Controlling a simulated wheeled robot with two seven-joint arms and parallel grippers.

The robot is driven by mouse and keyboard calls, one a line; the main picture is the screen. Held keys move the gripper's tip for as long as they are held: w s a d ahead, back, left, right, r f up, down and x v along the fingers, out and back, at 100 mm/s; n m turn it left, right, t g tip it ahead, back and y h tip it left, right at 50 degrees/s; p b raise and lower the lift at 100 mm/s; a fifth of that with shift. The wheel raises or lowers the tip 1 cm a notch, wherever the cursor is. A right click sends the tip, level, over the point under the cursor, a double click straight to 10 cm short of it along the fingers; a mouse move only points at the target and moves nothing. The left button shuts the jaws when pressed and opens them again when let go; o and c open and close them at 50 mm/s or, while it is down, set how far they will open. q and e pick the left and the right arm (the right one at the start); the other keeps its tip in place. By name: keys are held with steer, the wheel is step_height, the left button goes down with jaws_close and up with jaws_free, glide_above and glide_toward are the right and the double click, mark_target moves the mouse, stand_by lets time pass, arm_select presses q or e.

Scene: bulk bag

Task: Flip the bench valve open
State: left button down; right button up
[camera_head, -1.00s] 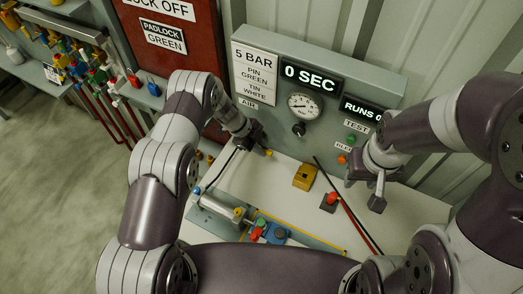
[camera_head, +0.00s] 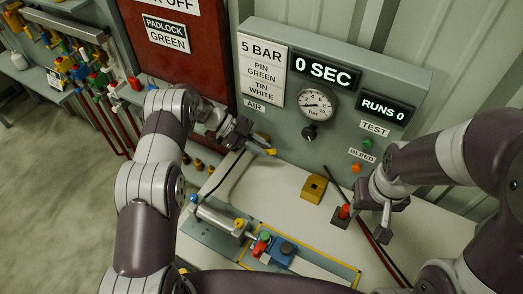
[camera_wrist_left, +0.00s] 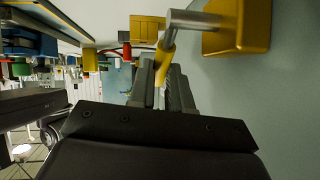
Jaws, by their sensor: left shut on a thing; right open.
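The bench valve shows in the left wrist view as a gold-yellow body (camera_wrist_left: 240,25) on the grey panel. A metal stem (camera_wrist_left: 192,20) comes out of it, and a yellow lever (camera_wrist_left: 168,52) hangs from the stem. My left gripper (camera_wrist_left: 164,80) is shut on this lever, with a finger on each side. In the head view my left gripper (camera_head: 254,145) is below the AIR label, and a yellow end (camera_head: 270,152) shows just past its fingers. The valve body is mostly hidden there. My right gripper (camera_head: 384,218) is open and empty, close to a red-topped block.
The panel carries a gauge (camera_head: 316,103), a dark knob (camera_head: 309,132), a green button (camera_head: 367,143) and an orange button (camera_head: 356,168). A yellow block (camera_head: 314,188) and the red-topped block (camera_head: 343,213) stand on the bench. A cylinder fixture (camera_head: 219,219) lies at front left.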

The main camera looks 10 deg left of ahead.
arm_select(q)
steer(key=shift+w+r, duration=0.1)
steer(key=c, duration=1.1)
jaws_free()
steer(key=shift+o, duration=0.2)
steer(key=b+v, duration=0.1)
steer(key=v, duration=1.1)
steer(key=shift+a, duration=0.35)
steer(key=shift+r, duration=0.15)
